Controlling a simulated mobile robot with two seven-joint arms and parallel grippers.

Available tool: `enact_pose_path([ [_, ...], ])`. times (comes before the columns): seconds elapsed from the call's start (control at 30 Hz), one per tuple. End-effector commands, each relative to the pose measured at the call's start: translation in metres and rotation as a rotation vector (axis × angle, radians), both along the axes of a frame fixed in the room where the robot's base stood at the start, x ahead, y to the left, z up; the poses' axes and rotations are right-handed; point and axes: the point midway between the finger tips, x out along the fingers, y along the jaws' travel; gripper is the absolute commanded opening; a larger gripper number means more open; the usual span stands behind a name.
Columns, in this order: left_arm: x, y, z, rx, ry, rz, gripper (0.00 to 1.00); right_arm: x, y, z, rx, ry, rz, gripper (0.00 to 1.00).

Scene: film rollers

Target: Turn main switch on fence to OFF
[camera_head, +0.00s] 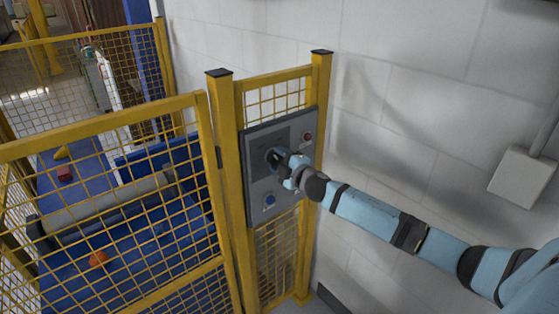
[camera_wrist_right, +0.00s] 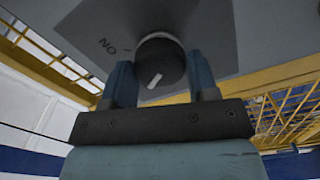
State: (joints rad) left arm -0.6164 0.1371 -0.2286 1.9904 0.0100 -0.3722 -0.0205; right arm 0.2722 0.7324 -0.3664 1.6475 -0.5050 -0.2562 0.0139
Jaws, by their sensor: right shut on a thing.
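The main switch is a dark round knob (camera_wrist_right: 162,60) with a white pointer line on a grey control panel (camera_head: 256,188) fixed to the yellow fence. In the right wrist view the label "ON" shows beside the knob, and the white line points down and slightly left, away from that label. An OFF label is not visible. My right gripper (camera_head: 279,158) reaches the panel, its two blue fingers on either side of the knob and shut on it. My left gripper is not in view.
A white wall (camera_head: 420,90) and a grey wall box (camera_head: 522,177) are right.

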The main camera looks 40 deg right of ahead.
Motion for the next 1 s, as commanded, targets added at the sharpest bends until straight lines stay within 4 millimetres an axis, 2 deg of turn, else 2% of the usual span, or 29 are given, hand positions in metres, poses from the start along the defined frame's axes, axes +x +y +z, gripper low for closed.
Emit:
enact_pose_path([
  [0.6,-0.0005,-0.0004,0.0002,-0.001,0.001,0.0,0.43,-0.0003,0.0003,-0.0011,-0.045,-0.002,0.001,0.3],
  [0.63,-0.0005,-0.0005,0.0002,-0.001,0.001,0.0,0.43,-0.0003,0.0003,-0.0011,-0.045,-0.002,0.001,0.56],
  [0.73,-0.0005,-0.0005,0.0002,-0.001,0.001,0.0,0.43,-0.0003,0.0003,-0.001,-0.044,-0.002,0.0,0.79],
  [1.0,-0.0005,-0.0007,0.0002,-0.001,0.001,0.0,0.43,-0.0004,0.0001,-0.0005,-0.043,-0.002,0.0,0.8],
])
